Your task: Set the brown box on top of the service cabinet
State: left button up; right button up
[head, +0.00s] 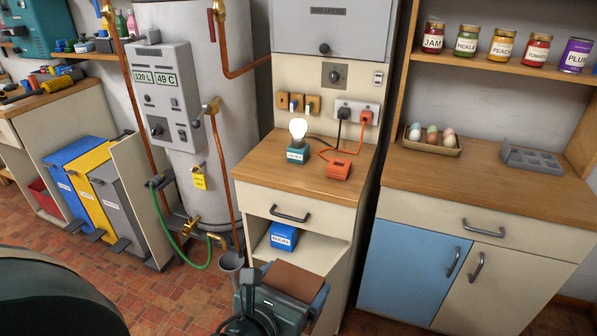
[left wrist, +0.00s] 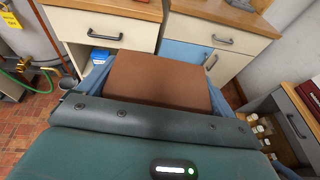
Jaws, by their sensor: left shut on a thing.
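The brown box (head: 294,281) is in my left gripper (head: 290,290), low in front of the middle cabinet in the head view. In the left wrist view the brown box (left wrist: 160,78) sits between the blue fingers of the left gripper (left wrist: 160,90), which is shut on it. The service cabinet, seemingly the middle one with a wooden top (head: 265,168), has a drawer and an open shelf below. The box is in front of and below this top, apart from it. My right gripper is not in view.
On the middle top stand a lit bulb on a teal base (head: 297,143) and a red device (head: 339,169) with cables. The top's front left is clear. A blue box (head: 284,236) is on its shelf. Right are an egg tray (head: 432,145) and a grey tray (head: 532,157).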

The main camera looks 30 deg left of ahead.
aim_at(270, 159)
jog(key=k+z, duration=0.3)
jog(key=k+l+z, duration=0.1)
jog(key=z, duration=0.15)
jog(key=j+z, duration=0.2)
jog(key=z, duration=0.25)
jog(key=j+z, duration=0.2)
jog(key=z, duration=0.25)
jog(key=k+j, duration=0.1)
jog(key=j, duration=0.35)
jog(key=k+j, duration=0.1)
jog(key=j, duration=0.35)
jog(key=k+j, duration=0.1)
jog(key=j, duration=0.35)
jog(key=k+j, duration=0.1)
jog(key=j, duration=0.35)
jog(key=k+j, duration=0.15)
jog(key=j, duration=0.3)
jog(key=k+j, duration=0.1)
jog(key=j, duration=0.35)
jog(key=k+j, duration=0.1)
jog(key=j, duration=0.35)
